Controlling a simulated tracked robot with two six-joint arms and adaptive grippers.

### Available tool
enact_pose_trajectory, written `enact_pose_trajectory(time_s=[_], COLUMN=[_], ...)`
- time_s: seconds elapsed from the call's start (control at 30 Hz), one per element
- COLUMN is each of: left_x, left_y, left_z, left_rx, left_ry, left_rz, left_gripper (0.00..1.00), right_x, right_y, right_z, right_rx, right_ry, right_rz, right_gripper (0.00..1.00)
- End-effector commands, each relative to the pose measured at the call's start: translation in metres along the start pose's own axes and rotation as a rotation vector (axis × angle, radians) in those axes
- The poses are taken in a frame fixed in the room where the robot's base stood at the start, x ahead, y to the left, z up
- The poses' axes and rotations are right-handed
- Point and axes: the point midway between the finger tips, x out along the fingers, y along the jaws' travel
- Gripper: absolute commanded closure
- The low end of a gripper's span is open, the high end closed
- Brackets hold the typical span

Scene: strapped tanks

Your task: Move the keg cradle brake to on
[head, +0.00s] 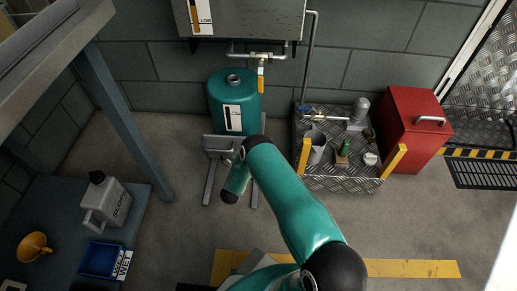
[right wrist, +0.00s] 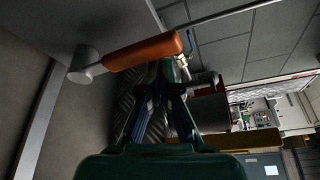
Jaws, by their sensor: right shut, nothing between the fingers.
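The teal keg (head: 234,98) stands upright against the back wall in the head view, with a white label on its front. A grey metal cradle (head: 222,146) with legs on the floor is at its foot, partly hidden by my teal arm. In the right wrist view an orange handle (right wrist: 143,51) runs from a grey round pivot (right wrist: 84,64); I cannot tell for certain that it is the cradle brake. My right gripper (right wrist: 162,72) is shut and empty, its tips close below the handle; contact is unclear. My left gripper is not in view.
A tread-plate platform (head: 340,184) with cups and fittings stands right of the keg, beside a red box (head: 412,128). A blue-grey bench (head: 50,205) at left holds a jug (head: 108,202), a yellow funnel (head: 34,247) and a blue tray (head: 101,260). Open floor lies between.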

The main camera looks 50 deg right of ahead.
Motion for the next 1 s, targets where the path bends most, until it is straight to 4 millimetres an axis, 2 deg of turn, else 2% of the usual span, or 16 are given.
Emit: enact_pose_trajectory(time_s=[0.03, 0.27, 0.7, 0.83, 1.0], left_x=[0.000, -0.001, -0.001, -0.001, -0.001], left_y=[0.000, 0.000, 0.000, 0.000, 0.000], left_z=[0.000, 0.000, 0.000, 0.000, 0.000], left_rx=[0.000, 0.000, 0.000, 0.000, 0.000], left_ry=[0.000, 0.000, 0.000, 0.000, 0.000], left_rz=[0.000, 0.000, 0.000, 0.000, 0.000], left_gripper=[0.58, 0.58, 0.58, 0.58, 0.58], right_x=[0.000, -0.012, -0.094, -0.110, -0.119], right_y=[-0.003, -0.002, 0.001, 0.002, 0.001], right_z=[0.011, 0.012, 0.004, 0.003, 0.001], right_rx=[0.012, 0.011, 0.000, 0.001, 0.000], right_ry=[-0.025, -0.025, -0.010, -0.005, 0.000], right_rz=[-0.004, -0.001, 0.002, 0.002, 0.000], right_gripper=[1.00, 1.00, 1.00, 1.00, 1.00])
